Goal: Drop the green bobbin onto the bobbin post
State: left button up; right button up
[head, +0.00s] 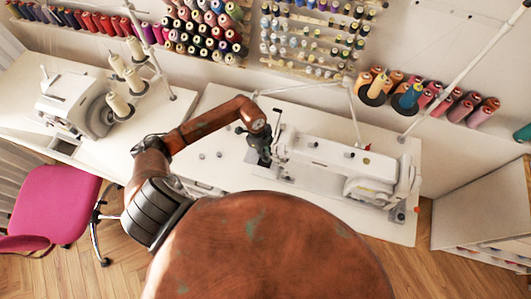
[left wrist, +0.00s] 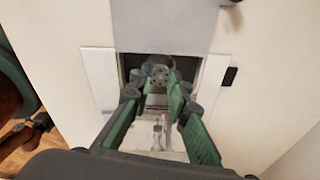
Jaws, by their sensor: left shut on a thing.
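My left gripper (head: 262,150) is over the needle end of the white sewing machine (head: 335,160). In the left wrist view its two green-padded fingers (left wrist: 160,84) close in on a small round disc with holes (left wrist: 160,73). The disc looks like the bobbin, dark grey-green, and the fingers are shut on it. It appears over a dark rectangular opening (left wrist: 126,64) in the machine bed. I cannot tell how high it is above the opening. The bobbin post cannot be made out. My right gripper is not in view.
The white sewing table (head: 225,125) has several small grey pieces left of the machine. A second machine (head: 75,105) with thread cones stands at the left. Thread racks (head: 310,40) hang on the back wall. A pink chair (head: 55,205) is at the lower left.

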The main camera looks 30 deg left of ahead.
pick_arm(q)
jog(key=shift+f, duration=0.5)
dwell(0.5)
jog(key=o, duration=0.8)
jog(key=r, duration=0.4)
jog(key=a+r, duration=0.1)
jog(key=r, duration=0.3)
jog(key=a+r, duration=0.1)
jog(key=r, duration=0.2)
jog(key=shift+s+r, duration=0.25)
jog(key=shift+r, duration=0.15)
